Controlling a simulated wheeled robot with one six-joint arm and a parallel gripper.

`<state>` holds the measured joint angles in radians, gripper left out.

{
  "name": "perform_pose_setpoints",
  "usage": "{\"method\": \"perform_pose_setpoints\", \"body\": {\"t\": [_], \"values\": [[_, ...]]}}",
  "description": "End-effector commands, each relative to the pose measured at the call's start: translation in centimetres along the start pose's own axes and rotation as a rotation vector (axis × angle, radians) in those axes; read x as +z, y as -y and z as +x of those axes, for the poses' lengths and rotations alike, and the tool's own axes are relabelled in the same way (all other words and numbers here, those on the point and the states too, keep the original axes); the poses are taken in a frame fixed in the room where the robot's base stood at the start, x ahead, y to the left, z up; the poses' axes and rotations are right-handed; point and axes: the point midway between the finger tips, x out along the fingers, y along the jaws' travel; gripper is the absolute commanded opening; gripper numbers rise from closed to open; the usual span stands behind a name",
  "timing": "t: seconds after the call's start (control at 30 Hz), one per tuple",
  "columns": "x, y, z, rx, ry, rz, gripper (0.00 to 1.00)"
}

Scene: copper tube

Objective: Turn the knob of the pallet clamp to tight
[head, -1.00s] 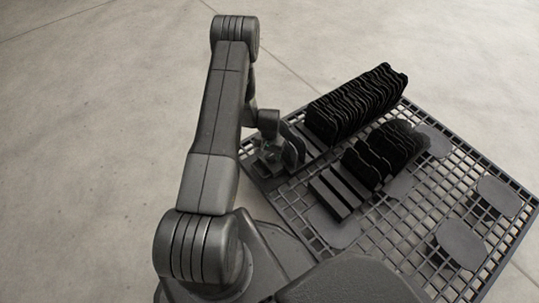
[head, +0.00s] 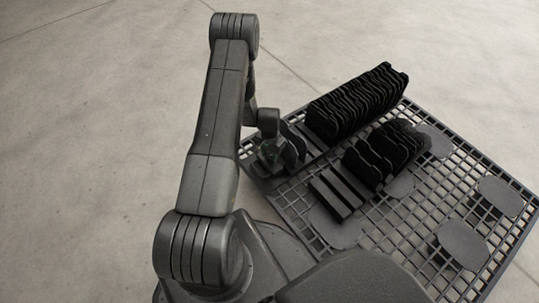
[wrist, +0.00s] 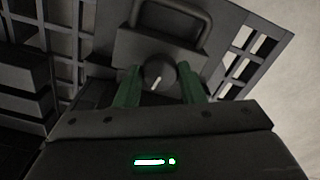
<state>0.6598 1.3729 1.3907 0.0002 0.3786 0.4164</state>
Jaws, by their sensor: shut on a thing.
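The clamp's knob (wrist: 159,74) is a dark round disc with a short white pointer line. In the wrist view it sits between the two green fingers of my gripper (wrist: 159,88), which are shut on its sides. The white line slants from upper right to lower left. The pallet clamp (wrist: 168,45) is a dark block with a looped handle, right behind the knob. In the head view my gripper (head: 272,152) is at the pallet's near left corner, and the knob is hidden there.
A grey grid pallet (head: 470,165) carries a long row of black plates (head: 355,103), a shorter row (head: 385,152), dark bars (head: 335,195) and several flat round discs (head: 462,245). Bare concrete floor (head: 420,50) lies around it.

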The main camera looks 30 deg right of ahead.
Motion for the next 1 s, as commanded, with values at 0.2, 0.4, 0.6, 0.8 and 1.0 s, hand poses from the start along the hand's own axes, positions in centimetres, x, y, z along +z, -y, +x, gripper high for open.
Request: {"method": "perform_pose_setpoints", "body": {"t": [0.2, 0.4, 0.6, 0.8, 1.0], "values": [[-0.03, 0.02, 0.22, 0.000, 0.000, 0.193, 0.13], [-0.10, 0.07, 0.16, -0.001, -0.002, 0.384, 0.13], [-0.11, 0.08, 0.13, -0.002, -0.002, 0.574, 0.13], [-0.10, 0.08, 0.11, -0.001, -0.002, 0.764, 0.13], [-0.12, 0.09, 0.08, -0.001, -0.001, 0.950, 0.13]]}}
